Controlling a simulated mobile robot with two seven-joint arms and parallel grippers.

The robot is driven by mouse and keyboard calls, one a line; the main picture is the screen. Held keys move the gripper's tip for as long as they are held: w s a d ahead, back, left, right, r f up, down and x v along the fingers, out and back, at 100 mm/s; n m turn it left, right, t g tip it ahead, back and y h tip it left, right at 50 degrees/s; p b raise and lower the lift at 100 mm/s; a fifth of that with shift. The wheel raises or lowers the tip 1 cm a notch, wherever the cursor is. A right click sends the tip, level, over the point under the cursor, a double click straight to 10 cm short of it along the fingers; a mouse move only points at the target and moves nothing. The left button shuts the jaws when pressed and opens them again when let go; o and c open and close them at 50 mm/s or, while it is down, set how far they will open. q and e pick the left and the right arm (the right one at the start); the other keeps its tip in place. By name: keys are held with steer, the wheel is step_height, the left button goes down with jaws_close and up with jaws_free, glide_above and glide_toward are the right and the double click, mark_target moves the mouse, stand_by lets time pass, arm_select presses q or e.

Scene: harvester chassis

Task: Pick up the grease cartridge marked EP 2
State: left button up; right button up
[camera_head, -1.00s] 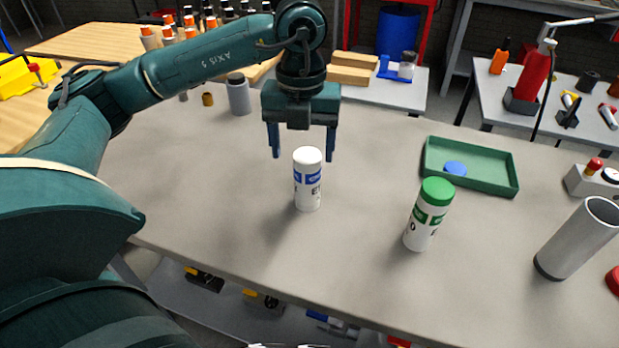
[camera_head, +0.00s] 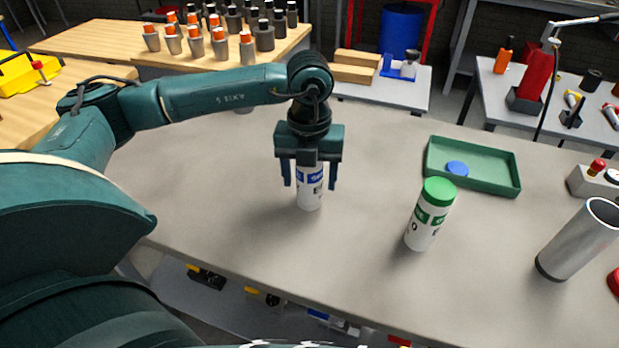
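A white cartridge with blue label bands (camera_head: 309,192) stands upright on the grey table (camera_head: 222,205). Its label shows only a partial letter that looks like E, and its top is hidden behind my gripper. My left gripper (camera_head: 309,184) is open and points down over this cartridge, with one finger on either side and gaps visible. A second white cartridge with a green cap and green label bands (camera_head: 429,214) stands upright to the right, and its lettering is only partly readable. My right gripper is not in view.
A green tray (camera_head: 497,188) holding a blue disc (camera_head: 457,168) lies at the back right. A grey metal cylinder (camera_head: 578,240) stands near the right edge. The table left of the gripper is mostly clear.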

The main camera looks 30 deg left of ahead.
arm_select(q)
steer(key=c, duration=1.1)
steer(key=shift+o, duration=0.2)
steer(key=shift+r, duration=0.15)
